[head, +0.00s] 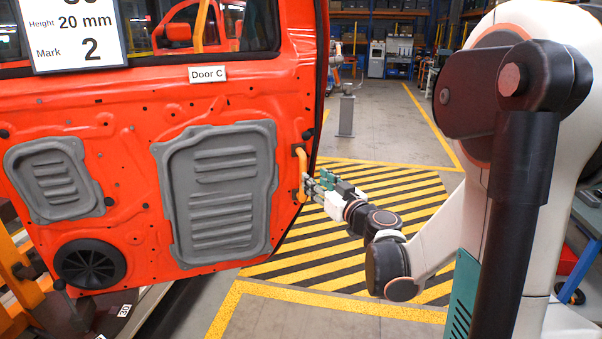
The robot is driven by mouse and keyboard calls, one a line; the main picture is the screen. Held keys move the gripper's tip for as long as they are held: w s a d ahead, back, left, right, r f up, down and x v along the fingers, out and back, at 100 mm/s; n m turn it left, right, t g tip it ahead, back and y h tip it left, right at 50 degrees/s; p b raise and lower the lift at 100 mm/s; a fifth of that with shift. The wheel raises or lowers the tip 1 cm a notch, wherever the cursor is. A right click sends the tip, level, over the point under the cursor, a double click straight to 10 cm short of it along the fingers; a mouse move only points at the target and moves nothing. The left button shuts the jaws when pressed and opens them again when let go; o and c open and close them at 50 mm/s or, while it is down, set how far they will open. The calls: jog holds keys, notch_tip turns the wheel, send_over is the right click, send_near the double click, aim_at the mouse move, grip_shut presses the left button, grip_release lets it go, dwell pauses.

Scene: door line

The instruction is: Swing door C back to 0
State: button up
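Door C (130,130) is a large orange-red door panel filling the left of the head view. A small "Door C" label (208,74) is on it below the window. A yellow-orange handle (302,174) stands at the door's right edge. My gripper (312,184) is at this handle, reaching in from the right, its fingers beside or around it. The fingers are small in the picture, and I cannot tell whether they are closed on the handle. The door's hinge side is not clearly shown.
A white sign (78,35) reading "Height 20 mm, Mark 2" covers part of the window. Yellow-black floor stripes (380,215) lie under my arm. A grey post (346,115) stands behind on clear floor. An orange frame (25,285) is at lower left.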

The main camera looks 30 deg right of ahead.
send_over(303, 193)
jog(key=w, duration=0.1)
jog(key=shift+d+b, duration=0.25)
jog(key=shift+b, duration=0.05)
grip_shut()
